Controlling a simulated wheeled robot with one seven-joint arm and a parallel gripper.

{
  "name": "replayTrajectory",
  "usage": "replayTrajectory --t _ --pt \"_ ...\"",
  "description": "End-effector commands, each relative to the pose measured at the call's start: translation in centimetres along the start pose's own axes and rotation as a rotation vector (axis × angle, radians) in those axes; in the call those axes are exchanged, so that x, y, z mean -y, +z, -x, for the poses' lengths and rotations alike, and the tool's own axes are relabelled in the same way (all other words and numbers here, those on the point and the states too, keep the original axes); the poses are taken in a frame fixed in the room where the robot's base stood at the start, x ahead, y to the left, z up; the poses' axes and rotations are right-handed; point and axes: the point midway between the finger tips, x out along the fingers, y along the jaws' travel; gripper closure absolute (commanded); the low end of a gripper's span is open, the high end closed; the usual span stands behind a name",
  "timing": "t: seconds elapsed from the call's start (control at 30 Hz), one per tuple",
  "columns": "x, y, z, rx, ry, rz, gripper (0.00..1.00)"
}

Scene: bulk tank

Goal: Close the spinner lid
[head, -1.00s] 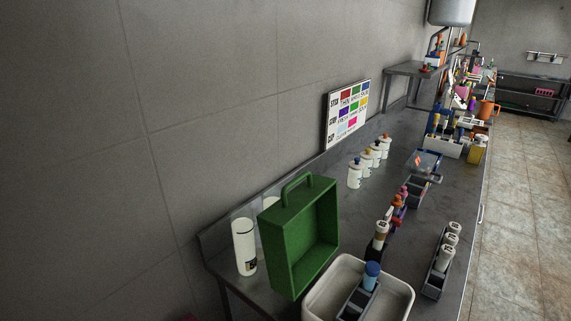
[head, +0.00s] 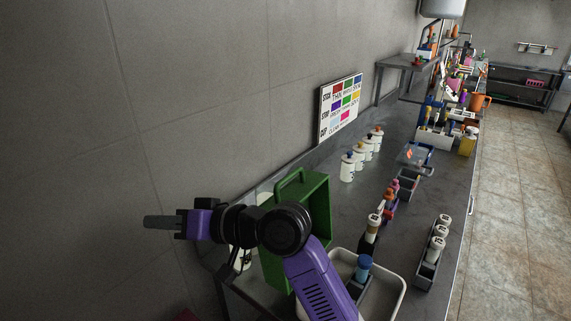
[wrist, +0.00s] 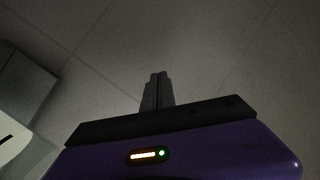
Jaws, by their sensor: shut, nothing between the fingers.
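My gripper (head: 152,221) is at the left of the head view, pointing left in front of the grey wall. Its fingers (wrist: 157,88) are together and empty in the wrist view. It is well away from the bench items. I cannot make out for certain which thing is the spinner. A small blue-framed unit (head: 415,153) stands on the bench farther back, but I cannot tell whether it has a lid. The wrist view shows no spinner or lid.
My arm partly covers an open green case (head: 318,205) on the near bench. A pale tray (head: 400,285) stands in front, with a dark rack (head: 432,262) to its right. White bottles (head: 347,170) line the back. The tiled floor (head: 515,230) at right is clear.

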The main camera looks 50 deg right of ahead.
Motion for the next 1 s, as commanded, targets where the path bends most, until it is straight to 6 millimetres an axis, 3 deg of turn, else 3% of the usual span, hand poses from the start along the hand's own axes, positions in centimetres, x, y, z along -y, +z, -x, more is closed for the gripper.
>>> replayTrajectory --t 0.03,0.23,0.37,0.57,0.7,0.9,1.0 --pt "0.2 -1.8 0.2 0.027 0.000 0.029 1.00" --pt "0.5 -5.9 1.5 0.163 0.026 0.122 1.00" --pt "0.1 -8.7 3.5 0.275 0.082 0.193 1.00" --pt "-1.5 -12.7 8.7 0.473 0.245 0.295 1.00" --pt "-2.8 -15.4 13.5 0.610 0.399 0.344 1.00" --pt "-3.8 -18.2 19.6 0.754 0.593 0.371 1.00" --pt "-3.9 -18.9 21.5 0.792 0.649 0.372 1.00"
